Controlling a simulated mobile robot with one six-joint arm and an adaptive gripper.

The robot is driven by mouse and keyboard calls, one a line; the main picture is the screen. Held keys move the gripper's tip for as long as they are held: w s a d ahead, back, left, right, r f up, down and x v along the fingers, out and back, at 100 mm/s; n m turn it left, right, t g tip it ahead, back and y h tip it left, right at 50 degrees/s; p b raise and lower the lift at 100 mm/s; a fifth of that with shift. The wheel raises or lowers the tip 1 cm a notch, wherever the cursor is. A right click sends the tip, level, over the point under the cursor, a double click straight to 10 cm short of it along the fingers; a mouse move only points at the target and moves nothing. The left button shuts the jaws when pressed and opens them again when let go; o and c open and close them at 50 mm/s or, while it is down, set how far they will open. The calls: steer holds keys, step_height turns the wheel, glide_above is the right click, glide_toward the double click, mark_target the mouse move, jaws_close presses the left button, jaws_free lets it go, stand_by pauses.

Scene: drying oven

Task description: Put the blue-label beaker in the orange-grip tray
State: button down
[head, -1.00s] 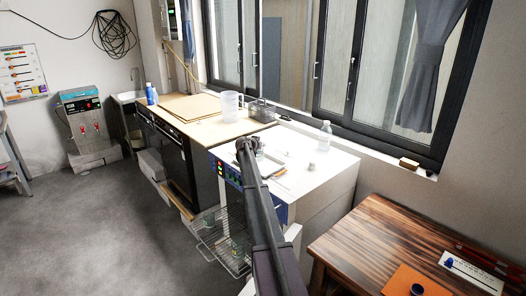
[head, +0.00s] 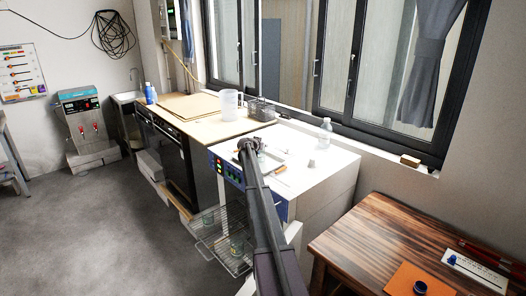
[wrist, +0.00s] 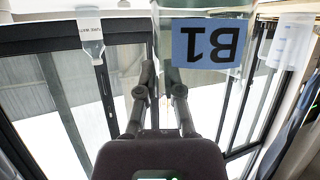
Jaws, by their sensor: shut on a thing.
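My gripper (head: 251,146) is above the front part of the white oven top in the head view. It also shows in the wrist view (wrist: 161,88), shut on a clear beaker (wrist: 205,80) with a blue label (wrist: 211,43) reading B1. The label appears upside down in that view. In the head view the beaker is mostly hidden by the gripper. A shallow light tray (head: 272,171) lies on the oven top just below and behind the gripper, partly covered by the arm. A small orange spot shows at its near edge, but its grip is too small to tell clearly.
A clear bottle (head: 325,132) and a small grey item (head: 311,162) stand on the oven top (head: 318,178). Wire racks (head: 207,222) with glassware jut out below its front. A pitcher (head: 229,104) and wire basket (head: 262,111) stand on the left counter.

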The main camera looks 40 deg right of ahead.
steer(key=shift+f, duration=0.25)
steer(key=c, duration=1.2)
jaws_free()
steer(key=shift+c, duration=0.2)
steer(key=o, duration=0.5)
steer(key=shift+c, duration=0.2)
steer(key=shift+r, duration=0.2)
steer(key=p+v, duration=0.4)
steer(key=v, duration=0.8)
steer(key=shift+p, duration=0.3)
steer(key=shift+f, duration=0.15)
